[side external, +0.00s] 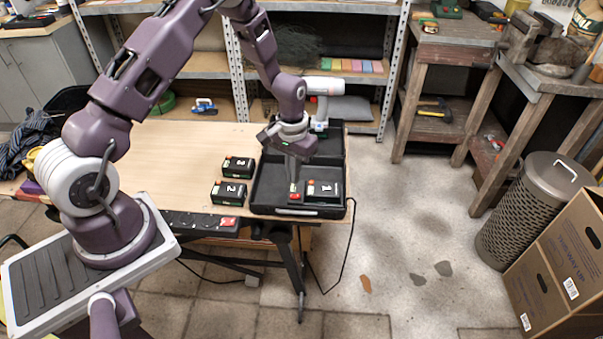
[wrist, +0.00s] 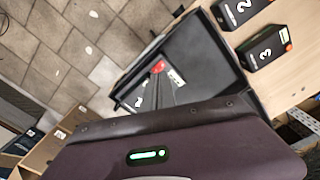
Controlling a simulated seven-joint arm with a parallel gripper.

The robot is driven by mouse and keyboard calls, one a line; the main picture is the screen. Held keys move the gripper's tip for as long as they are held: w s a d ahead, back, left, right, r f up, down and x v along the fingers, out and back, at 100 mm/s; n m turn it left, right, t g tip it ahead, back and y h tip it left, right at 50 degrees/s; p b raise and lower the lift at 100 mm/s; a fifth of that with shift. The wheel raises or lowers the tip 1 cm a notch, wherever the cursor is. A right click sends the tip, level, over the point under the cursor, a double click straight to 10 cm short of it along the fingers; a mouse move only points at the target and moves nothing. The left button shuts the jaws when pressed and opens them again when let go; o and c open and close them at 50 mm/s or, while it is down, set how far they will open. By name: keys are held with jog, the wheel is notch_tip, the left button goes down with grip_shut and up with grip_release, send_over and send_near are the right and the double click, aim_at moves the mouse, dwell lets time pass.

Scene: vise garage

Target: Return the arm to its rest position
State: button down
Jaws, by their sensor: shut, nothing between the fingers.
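My purple arm reaches over the workbench from the left. My gripper (side external: 293,183) is shut and empty, pointing down over the open black case (side external: 270,183). The battery marked 1 (side external: 325,189) lies in the front right part of the case, just right of my fingers. A small red part (side external: 294,197) shows just below my fingertips; whether they touch it, I cannot tell. The wrist view shows the case (wrist: 205,45) beyond my gripper's housing, with its inside partly hidden.
Batteries marked 2 (side external: 229,192) and 3 (side external: 238,167) sit on the wooden bench (side external: 190,150) left of the case. A white drill (side external: 320,95) stands upright at the back of the case. Shelves (side external: 200,65) stand behind; a mesh bin (side external: 535,210) and cardboard boxes stand at right.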

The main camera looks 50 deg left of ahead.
jog(key=shift+r, duration=0.75)
jog(key=s+d+r+m+t, duration=0.1)
jog(key=s+d+r, duration=0.2)
jog(key=r, duration=0.8)
jog(key=s+d+r+t, duration=0.2)
jog(key=s+r, duration=0.2)
jog(key=r, duration=0.8)
jog(key=s+d+r+m+t, duration=0.1)
jog(key=s+d+r, duration=0.1)
jog(key=s, duration=0.7)
jog(key=s+d+r+m+t, duration=0.1)
jog(key=s+r, duration=0.4)
jog(key=s, duration=0.4)
jog(key=shift+s+d+t, duration=0.15)
jog(key=shift+d+t, duration=0.15)
jog(key=shift+d, duration=0.1)
